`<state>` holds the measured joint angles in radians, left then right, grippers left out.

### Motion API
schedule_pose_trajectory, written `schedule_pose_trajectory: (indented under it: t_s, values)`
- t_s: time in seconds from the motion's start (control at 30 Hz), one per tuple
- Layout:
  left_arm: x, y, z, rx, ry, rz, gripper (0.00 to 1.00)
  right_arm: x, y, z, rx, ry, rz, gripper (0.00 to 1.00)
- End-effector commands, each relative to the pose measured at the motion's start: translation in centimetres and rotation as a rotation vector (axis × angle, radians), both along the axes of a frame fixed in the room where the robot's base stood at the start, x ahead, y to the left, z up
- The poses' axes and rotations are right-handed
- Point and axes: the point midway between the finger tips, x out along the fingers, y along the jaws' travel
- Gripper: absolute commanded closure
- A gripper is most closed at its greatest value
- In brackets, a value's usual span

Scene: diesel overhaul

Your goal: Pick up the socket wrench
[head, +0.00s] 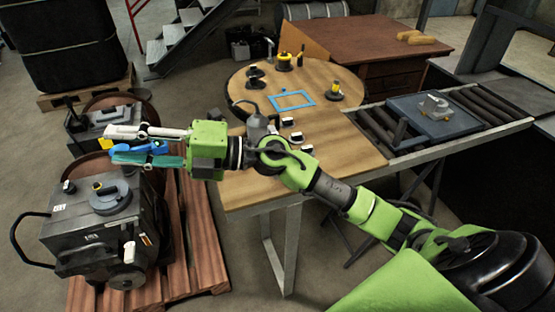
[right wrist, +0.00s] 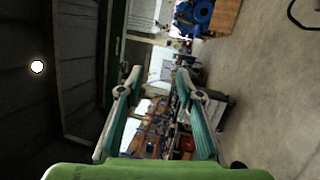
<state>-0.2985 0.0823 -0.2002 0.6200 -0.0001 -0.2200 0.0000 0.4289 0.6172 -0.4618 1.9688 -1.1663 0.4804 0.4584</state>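I cannot make out a socket wrench in either view. My right gripper (head: 116,146) reaches out to the left in the head view, above the grey machine on the pallet. Its two fingers are spread apart. In the right wrist view the gripper (right wrist: 158,80) shows nothing held between its fingers, only distant background. A blue part (head: 146,148) shows between the fingers in the head view; I cannot tell what it belongs to. My left gripper is not in view.
A wooden worktable (head: 243,188) holds a blue square frame (head: 292,100) and several small black-and-yellow items. A roller conveyor (head: 480,104) carries a blue-grey tray (head: 405,105) with a grey metal part (head: 434,106). A grey machine (head: 85,238) stands on a wooden pallet (head: 201,240) at left.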

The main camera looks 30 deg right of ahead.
Motion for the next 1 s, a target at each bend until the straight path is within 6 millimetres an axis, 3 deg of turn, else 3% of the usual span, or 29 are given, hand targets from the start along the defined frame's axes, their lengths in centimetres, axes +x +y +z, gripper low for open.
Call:
schedule_pose_trajectory:
  t_s: [0.07,0.13,0.23,0.37,0.5,0.6,0.7,0.77,1.0]
  values:
    - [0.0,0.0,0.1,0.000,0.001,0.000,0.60,-0.6,0.3,-1.7,-0.239,-0.067,0.082,0.67]
    - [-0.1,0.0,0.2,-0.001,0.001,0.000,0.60,-0.7,-0.7,-4.2,-0.460,-0.090,0.131,0.67]
    - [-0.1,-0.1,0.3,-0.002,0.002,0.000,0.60,0.4,-5.0,-7.6,-0.786,-0.076,0.147,0.67]
    - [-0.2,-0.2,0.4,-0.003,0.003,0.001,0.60,2.4,-14.4,-9.9,-1.183,0.029,0.071,0.67]
    - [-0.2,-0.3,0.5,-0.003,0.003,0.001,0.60,3.2,-24.9,-8.8,-1.488,0.197,-0.079,0.67]
    - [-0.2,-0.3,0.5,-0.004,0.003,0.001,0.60,2.7,-30.2,-7.5,-1.611,0.306,-0.172,0.67]
    - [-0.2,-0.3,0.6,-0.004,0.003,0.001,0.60,2.2,-33.0,-6.6,-1.670,0.372,-0.230,0.67]
    - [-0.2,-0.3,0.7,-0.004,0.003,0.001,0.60,2.1,-33.7,-6.6,-1.686,0.392,-0.242,0.67]
    - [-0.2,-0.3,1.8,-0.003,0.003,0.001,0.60,3.5,-34.3,-10.4,-1.690,0.401,-0.240,0.67]
